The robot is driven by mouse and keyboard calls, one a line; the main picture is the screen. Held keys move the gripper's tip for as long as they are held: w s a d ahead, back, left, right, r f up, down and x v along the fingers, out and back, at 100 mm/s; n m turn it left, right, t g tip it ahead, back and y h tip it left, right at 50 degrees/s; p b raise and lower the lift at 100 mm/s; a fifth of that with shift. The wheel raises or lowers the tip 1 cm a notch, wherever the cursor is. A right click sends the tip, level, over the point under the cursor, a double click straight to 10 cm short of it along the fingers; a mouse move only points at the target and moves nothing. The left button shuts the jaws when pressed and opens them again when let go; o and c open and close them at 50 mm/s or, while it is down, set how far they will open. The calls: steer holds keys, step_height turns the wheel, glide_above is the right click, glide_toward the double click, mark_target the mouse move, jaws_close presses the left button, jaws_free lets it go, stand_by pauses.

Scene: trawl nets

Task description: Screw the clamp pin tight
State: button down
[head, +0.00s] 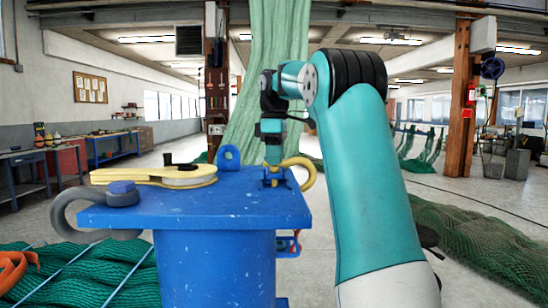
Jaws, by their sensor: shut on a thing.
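My gripper (272,158) points straight down at the right end of the blue bench top (205,212). It is shut on the top of the clamp pin, which is small and mostly hidden by the jaws. A yellow curved hook-like piece (308,175) arches beside the gripper on its right. Small blue and dark parts (270,183) sit under the jaws on the bench top. I cannot tell how deep the pin sits.
A grey shackle (68,210) hangs over the left edge. A blue lug (228,158) stands behind. Green nets lie on the floor (470,240).

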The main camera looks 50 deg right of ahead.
steer(key=m, duration=0.4)
steer(key=shift+r+m, duration=0.15)
steer(key=shift+m, duration=0.15)
steer(key=m, duration=0.4)
steer(key=shift+m, duration=0.3)
steer(key=m+p, duration=0.1)
steer(key=m, duration=0.3)
steer(key=shift+r+m, duration=0.15)
steer(key=shift+m, duration=0.15)
steer(key=m+p, duration=0.2)
steer(key=m, duration=0.1)
steer(key=shift+r+m, duration=0.1)
steer(key=shift+m, duration=0.2)
steer(key=m+p, duration=0.2)
steer(key=m, duration=0.1)
steer(key=shift+m, duration=0.3)
steer(key=m+p, duration=0.3)
steer(key=m, duration=0.1)
steer(key=shift+m, duration=0.3)
steer(key=m+p, duration=0.2)
steer(key=m, duration=0.2)
steer(key=shift+m+p, duration=0.9)
steer(key=shift+m, duration=1.1)
